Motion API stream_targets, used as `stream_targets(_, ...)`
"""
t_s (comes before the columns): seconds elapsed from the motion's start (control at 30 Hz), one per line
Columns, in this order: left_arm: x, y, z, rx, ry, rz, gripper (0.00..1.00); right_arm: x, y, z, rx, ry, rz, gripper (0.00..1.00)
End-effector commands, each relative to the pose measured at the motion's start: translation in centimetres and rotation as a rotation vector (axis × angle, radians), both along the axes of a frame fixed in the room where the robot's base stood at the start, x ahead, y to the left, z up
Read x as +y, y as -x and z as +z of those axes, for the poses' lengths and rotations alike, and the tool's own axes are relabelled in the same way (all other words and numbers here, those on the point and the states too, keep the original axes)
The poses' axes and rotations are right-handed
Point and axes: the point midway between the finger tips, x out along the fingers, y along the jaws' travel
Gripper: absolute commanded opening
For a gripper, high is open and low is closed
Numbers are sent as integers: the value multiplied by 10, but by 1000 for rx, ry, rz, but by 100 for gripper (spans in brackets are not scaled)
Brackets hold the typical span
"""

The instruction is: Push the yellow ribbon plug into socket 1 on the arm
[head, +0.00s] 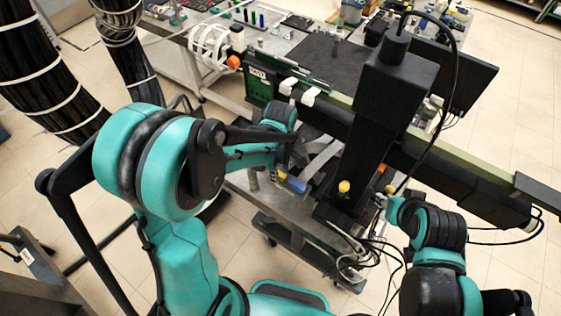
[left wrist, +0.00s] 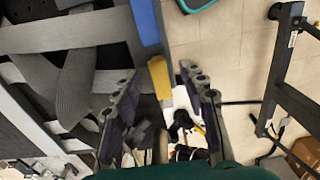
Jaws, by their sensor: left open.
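The yellow ribbon plug (head: 282,173) shows beside a blue plug (head: 297,185) near the middle of the head view. In the left wrist view the yellow plug (left wrist: 160,78) sits below the blue plug (left wrist: 146,24), with wide grey ribbons (left wrist: 75,32) to its left. My left gripper (head: 286,159) is open. In the left wrist view its two fingers (left wrist: 160,72) stand on either side of the yellow plug, with a gap on both sides. My right arm reaches in at lower right; its gripper (head: 388,200) is too small to read. I cannot make out socket 1.
A tall black column (head: 370,110) and a long green-and-black beam (head: 335,110) stand just beyond the plugs. A monitor (head: 455,75) is behind the column. Loose black cables (head: 365,250) hang near my right arm. Thick black hoses (head: 40,75) are at upper left.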

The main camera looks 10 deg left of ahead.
Motion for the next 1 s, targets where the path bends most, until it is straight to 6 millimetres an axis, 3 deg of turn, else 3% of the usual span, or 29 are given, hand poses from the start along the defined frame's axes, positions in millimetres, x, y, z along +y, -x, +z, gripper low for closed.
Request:
stream_targets(0.2,0,0,-18,0,0,0,42,0,0,0,0,0,0,40)
stream_targets(0.47,0,0,-19,0,0,0,42,0,0,0,0,0,0,40)
stream_targets(0.63,0,0,-19,0,0,0,3,0,0,0,0,0,0,40)
stream_targets(0.67,0,0,-19,0,0,0,0,0,0,0,0,0,0,40)
stream_targets(0.77,0,0,-19,-1,0,0,0,0,0,0,0,0,0,40)
stream_targets(0.8,0,0,-19,0,0,0,6,0,0,0,0,0,0,40)
stream_targets(0.83,0,0,-19,0,0,0,0,0,0,0,0,0,0,40)
stream_targets(1.0,0,0,-18,0,0,0,0,0,0,0,0,0,0,40)
